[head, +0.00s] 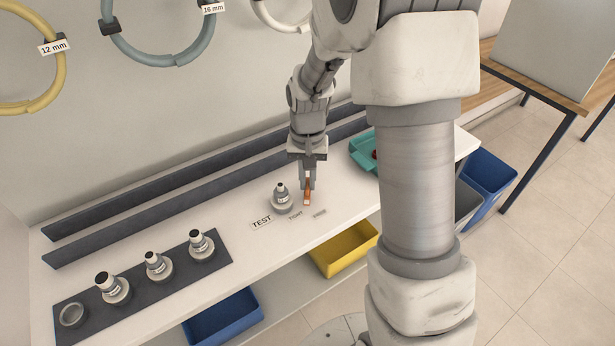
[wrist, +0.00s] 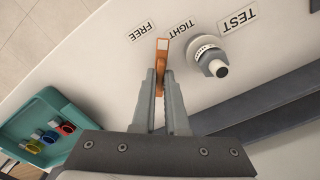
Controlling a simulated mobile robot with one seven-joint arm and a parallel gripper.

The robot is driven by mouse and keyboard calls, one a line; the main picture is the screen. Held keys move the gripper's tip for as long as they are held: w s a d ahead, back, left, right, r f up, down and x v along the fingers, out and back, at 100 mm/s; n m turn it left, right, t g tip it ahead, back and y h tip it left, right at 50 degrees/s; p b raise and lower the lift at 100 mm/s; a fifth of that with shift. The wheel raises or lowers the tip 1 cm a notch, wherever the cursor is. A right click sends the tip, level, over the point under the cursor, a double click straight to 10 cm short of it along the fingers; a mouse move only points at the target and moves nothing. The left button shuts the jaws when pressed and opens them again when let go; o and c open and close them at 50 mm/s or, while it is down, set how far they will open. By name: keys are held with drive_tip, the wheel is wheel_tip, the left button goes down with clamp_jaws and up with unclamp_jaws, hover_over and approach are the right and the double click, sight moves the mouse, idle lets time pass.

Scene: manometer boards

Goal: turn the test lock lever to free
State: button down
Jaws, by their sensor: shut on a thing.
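The test lock lever (head: 307,201) is a small orange bar with a pale end, on the white bench beside the TEST fitting (head: 283,204). My gripper (head: 307,183) points down over it. In the wrist view my gripper (wrist: 160,76) is shut on the lever (wrist: 162,55), with the fingers on either side of it. The lever's end points between the FREE label (wrist: 142,31) and the TIGHT label (wrist: 181,29). The TEST label (wrist: 238,19) lies beyond the fitting. The lever's pivot is hidden by the gripper.
A dark strip (head: 72,295) with several capped fittings lies at the left of the bench. A teal tray (wrist: 24,131) with coloured items sits on the bench on the other side. Dark rails (head: 130,211) run along the back. A yellow bin (head: 345,250) is below the front edge.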

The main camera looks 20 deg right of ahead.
sight(307, 184)
drive_tip(key=n+p, duration=0.1)
drive_tip(key=n, duration=0.3)
drive_tip(key=shift+r, duration=0.1)
drive_tip(key=shift+n+p, duration=0.35)
drive_tip(key=shift+n, duration=1.25)
drive_tip(key=c, duration=0.9)
unclamp_jaws()
drive_tip(key=shift+c, duration=0.2)
wheel_tip(307, 184, up, 17)
drive_tip(key=p, duration=0.3)
drive_tip(key=shift+r, duration=0.15)
